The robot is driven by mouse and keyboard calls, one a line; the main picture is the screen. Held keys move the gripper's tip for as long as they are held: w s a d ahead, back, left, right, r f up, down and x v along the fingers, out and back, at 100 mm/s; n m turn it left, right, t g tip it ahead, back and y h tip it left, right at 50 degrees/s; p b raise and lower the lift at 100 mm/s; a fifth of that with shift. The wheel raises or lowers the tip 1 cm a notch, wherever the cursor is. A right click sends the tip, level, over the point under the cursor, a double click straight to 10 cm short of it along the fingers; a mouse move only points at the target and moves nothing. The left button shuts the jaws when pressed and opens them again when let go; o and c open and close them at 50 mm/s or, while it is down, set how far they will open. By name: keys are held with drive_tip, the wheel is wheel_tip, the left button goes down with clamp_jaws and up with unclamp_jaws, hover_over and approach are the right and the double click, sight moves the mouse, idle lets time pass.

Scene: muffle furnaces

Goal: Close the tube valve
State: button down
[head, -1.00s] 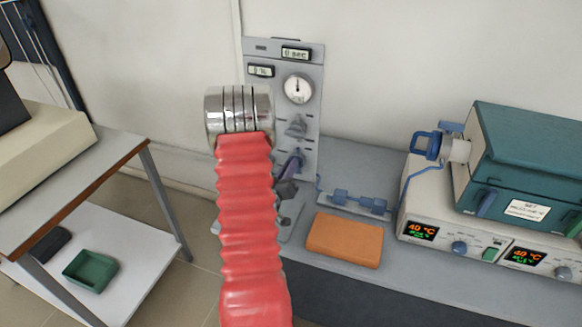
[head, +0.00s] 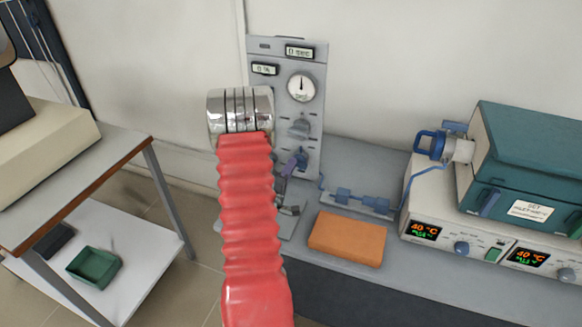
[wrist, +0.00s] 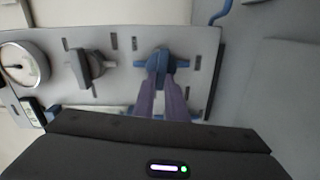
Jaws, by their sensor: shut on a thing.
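A grey upright panel (head: 312,110) stands on the bench by the wall, with a round gauge (head: 301,87) and knobs below it. The lower knob is a blue valve handle (head: 302,158); in the wrist view the blue valve handle (wrist: 160,58) shows at the fingertips. My gripper (wrist: 164,80) is shut on this handle with its two purple fingers. In the head view my gripper (head: 293,163) is partly hidden behind my red arm sleeve. A grey knob (wrist: 92,68) sits beside the handle, untouched, and is the upper knob (head: 300,127) in the head view.
A blue tube with fittings (head: 362,203) lies on the bench right of the panel. An orange block (head: 347,239) lies in front of it. A teal-topped furnace (head: 535,160) stands at the right. A side table with a green tray (head: 94,267) is at the left.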

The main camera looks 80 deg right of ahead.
drive_tip(key=shift+w+f+n, duration=0.1)
drive_tip(key=shift+f+n, duration=0.2)
drive_tip(key=shift+n, duration=0.5)
drive_tip(key=shift+a, duration=0.1)
drive_tip(key=c, duration=1.8)
unclamp_jaws()
drive_tip(key=shift+r, duration=0.1)
drive_tip(key=w+a, duration=0.1)
drive_tip(key=a, duration=1.2)
drive_tip(key=shift+a, duration=0.35)
drive_tip(key=shift+w, duration=0.2)
